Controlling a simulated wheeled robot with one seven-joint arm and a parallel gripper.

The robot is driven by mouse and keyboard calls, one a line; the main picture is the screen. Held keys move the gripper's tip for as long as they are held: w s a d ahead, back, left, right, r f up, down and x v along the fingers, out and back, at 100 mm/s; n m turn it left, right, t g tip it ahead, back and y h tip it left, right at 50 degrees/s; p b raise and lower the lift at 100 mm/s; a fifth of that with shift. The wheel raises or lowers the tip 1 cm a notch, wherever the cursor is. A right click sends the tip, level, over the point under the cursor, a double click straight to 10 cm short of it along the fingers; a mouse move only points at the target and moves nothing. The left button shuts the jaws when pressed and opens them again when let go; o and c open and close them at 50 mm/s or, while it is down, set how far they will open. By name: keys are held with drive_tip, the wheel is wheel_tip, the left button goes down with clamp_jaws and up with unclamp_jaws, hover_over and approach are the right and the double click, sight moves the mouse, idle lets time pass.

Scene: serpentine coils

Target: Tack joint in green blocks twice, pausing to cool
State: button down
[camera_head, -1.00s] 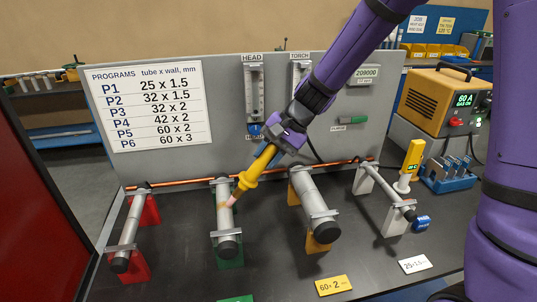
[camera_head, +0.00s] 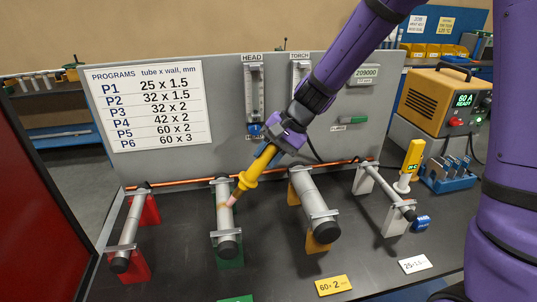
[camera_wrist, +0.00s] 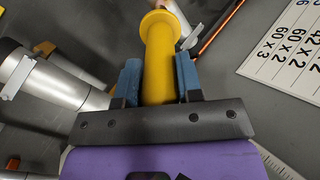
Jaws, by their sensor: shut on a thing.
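My gripper (camera_head: 274,147) is shut on a yellow torch (camera_head: 252,174). In the wrist view the torch (camera_wrist: 160,62) sits between its two blue fingers. The torch slants down left, its pale pinkish nozzle (camera_head: 232,200) at the grey tube (camera_head: 226,222) in the green blocks (camera_head: 230,260). I cannot tell whether nozzle and tube touch. A brownish tint shows on the tube beside the nozzle. The joint itself is mostly hidden. The orange power source (camera_head: 440,100) has a display (camera_head: 464,101) reading 60 A READY.
Tubes stand in red blocks (camera_head: 150,210) at left, yellow blocks (camera_head: 318,243) to the right and white blocks (camera_head: 394,222) farther right. A copper pipe runs behind them. A yellow handheld device (camera_head: 412,155) stands at right. The program panel (camera_head: 150,105) rises behind.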

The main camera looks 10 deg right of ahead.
drive_tip(key=shift+s+a+f, duration=0.1)
drive_tip(key=shift+s+a, duration=0.05)
drive_tip(key=shift+v, duration=3.6)
drive_tip(key=shift+w, duration=0.2)
